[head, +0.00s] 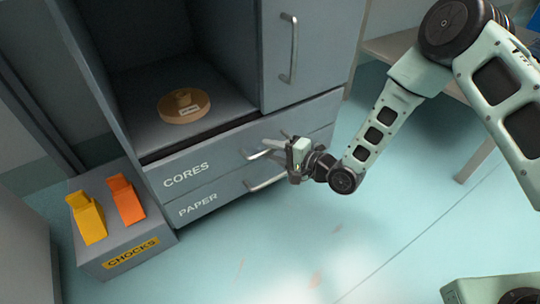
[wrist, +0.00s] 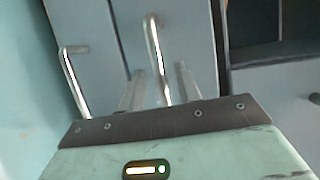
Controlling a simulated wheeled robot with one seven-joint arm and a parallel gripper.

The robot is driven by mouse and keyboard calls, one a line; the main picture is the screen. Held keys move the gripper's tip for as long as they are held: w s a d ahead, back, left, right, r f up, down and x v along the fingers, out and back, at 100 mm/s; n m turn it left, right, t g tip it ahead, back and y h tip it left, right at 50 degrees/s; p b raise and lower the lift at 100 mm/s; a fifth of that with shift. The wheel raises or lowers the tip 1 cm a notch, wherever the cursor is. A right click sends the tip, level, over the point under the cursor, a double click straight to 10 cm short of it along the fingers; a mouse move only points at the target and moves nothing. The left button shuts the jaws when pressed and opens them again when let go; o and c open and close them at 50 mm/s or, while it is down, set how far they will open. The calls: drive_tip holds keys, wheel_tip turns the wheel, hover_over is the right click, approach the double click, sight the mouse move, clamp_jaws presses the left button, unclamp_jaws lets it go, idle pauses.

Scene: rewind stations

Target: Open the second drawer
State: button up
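The grey cabinet has two stacked drawers, an upper one labelled CORES (head: 187,174) and a lower one labelled PAPER (head: 198,205). Their faces look flush, with no clear gap between them. My gripper (head: 270,147) is at the upper drawer's bar handle (head: 254,155). In the wrist view my gripper's two fingers (wrist: 160,85) stand apart, with the upper handle (wrist: 154,50) between them. I cannot tell whether either finger touches it. The lower drawer's handle (head: 266,183) is free below my gripper, and it also shows at the left in the wrist view (wrist: 74,80).
An open compartment above the drawers holds a round tan piece (head: 184,105). A cupboard door with a vertical handle (head: 288,48) is beside it. A grey CHOCKS box (head: 125,240) with yellow and orange chocks stands left. The floor in front is clear.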

drive_tip(key=shift+w+a, duration=0.3)
drive_tip(key=shift+a, duration=0.15)
clamp_jaws()
drive_tip(key=shift+s, duration=0.1)
